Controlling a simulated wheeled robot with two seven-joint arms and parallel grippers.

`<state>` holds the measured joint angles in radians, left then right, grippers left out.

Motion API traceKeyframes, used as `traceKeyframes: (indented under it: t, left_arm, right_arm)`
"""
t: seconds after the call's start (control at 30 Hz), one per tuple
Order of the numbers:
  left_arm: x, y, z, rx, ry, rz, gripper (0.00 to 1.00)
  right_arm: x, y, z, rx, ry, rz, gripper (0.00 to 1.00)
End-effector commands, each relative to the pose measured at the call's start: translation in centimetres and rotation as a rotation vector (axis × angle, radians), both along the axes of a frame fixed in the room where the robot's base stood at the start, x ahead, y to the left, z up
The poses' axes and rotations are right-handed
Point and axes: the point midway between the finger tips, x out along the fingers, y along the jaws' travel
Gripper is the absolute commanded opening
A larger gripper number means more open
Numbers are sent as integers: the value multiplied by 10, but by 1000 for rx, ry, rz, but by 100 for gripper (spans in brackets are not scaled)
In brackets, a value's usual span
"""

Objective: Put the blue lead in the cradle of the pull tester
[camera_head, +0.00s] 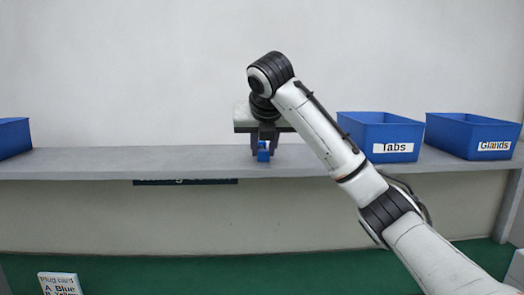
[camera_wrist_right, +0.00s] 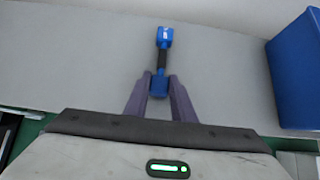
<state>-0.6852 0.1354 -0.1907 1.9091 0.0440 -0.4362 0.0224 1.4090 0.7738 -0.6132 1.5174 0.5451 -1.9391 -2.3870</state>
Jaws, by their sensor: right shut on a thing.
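My right gripper (camera_head: 263,148) is over the shelf, its fingers pointing down. It is shut on the blue lead (camera_head: 263,156), of which only a small blue part shows below the fingers. In the right wrist view the lead (camera_wrist_right: 165,38) has a blue block at each end and a thin dark neck between them. The fingers (camera_wrist_right: 160,82) are on either side of its near part. I cannot tell whether the lead touches the shelf. I cannot make out the pull tester or its cradle in either view. My left gripper is not in view.
The long grey shelf (camera_head: 120,162) has a blue Tabs bin (camera_head: 360,128) and a blue Glands bin (camera_head: 450,136) on the right, and another blue bin (camera_head: 14,138) at far left. The left stretch is clear. A plug card (camera_head: 58,284) stands low at left.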

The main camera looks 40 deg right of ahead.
Motion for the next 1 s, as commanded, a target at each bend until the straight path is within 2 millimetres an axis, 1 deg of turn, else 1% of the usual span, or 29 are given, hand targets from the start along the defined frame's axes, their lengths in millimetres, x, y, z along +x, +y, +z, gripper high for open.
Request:
traceKeyframes:
  t: [0.2, 0.33, 0.47, 0.6, 0.8, 0.9, 1.0]
  left_arm:
    - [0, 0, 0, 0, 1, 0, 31]
    - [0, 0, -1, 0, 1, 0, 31]
    - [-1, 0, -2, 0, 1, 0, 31]
    - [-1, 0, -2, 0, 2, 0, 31]
    - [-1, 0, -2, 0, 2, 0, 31]
    - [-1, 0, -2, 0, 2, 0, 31]
    - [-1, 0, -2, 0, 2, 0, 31]
  right_arm:
    - [0, 0, 2, 0, -2, 0, 0]
    - [0, 0, 11, 0, -2, 0, 0]
    - [0, 0, 29, 2, -6, -1, 0]
    - [0, 0, 54, 0, -5, -1, 0]
    - [0, 0, 84, -1, -3, 0, 0]
    - [0, 1, 93, 0, -2, 0, 0]
    - [0, 0, 98, 0, -1, 1, 0]
